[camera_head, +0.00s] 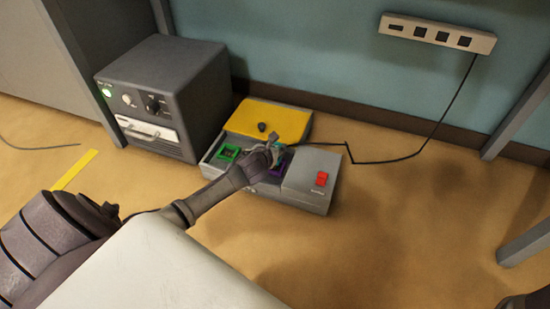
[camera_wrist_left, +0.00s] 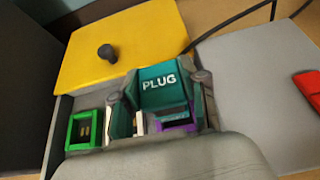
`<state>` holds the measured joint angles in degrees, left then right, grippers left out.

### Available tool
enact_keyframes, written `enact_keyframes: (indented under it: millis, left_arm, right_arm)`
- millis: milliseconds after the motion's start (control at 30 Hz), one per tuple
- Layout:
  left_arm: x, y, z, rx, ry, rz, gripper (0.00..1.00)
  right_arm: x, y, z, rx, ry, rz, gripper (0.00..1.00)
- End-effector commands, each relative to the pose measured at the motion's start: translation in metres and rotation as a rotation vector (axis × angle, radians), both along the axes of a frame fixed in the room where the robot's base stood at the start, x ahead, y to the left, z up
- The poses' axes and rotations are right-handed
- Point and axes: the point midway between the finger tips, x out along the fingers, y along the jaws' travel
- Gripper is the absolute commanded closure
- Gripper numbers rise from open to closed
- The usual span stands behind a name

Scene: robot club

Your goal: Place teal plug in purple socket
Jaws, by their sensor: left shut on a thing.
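The teal plug (camera_wrist_left: 163,84), marked PLUG, is between the fingers of my left gripper (camera_wrist_left: 165,98), which is shut on it. In the head view the left gripper (camera_head: 271,153) reaches over the grey box, with a bit of the teal plug (camera_head: 281,158) showing. The purple socket (camera_wrist_left: 181,127) shows just below the plug's lower edge, partly hidden by the plug and fingers; in the head view it is a small purple patch (camera_head: 277,171). I cannot tell whether the plug is above the socket or partly in it. My right gripper is not in view.
The grey box (camera_head: 305,193) also holds a green socket (camera_head: 228,153), a white-rimmed socket (camera_wrist_left: 140,122), a yellow lid with a black knob (camera_head: 283,120) and a red switch (camera_head: 321,178). A black cable (camera_head: 400,159) runs to a wall strip (camera_head: 438,34). A grey device (camera_head: 165,95) stands left.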

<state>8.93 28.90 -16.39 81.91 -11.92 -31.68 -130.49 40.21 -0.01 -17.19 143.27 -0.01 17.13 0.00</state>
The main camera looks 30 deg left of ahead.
Motion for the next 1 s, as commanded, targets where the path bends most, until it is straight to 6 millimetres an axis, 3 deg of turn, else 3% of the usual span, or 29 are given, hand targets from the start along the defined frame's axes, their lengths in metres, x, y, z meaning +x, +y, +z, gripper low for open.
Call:
enact_keyframes:
  millis: [100,267,667,700,833,1000]
  left_arm:
    - [0.000,-0.002,-0.021,-0.004,0.001,0.000,0.93]
    - [0.000,-0.001,-0.039,-0.002,0.000,0.000,0.93]
    - [0.000,-0.001,-0.039,0.000,0.002,0.000,0.93]
    - [0.000,-0.001,-0.039,-0.002,0.003,0.000,0.52]
    - [0.000,-0.001,-0.039,-0.001,0.002,0.000,0.32]
    - [0.000,-0.001,-0.039,0.000,0.002,0.000,0.32]
  right_arm:
    - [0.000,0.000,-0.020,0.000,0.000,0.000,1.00]
    - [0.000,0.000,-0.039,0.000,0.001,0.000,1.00]
    - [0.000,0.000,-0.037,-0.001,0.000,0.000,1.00]
    - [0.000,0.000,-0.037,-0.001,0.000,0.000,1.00]
    - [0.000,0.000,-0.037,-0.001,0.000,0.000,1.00]
    - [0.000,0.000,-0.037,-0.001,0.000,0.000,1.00]
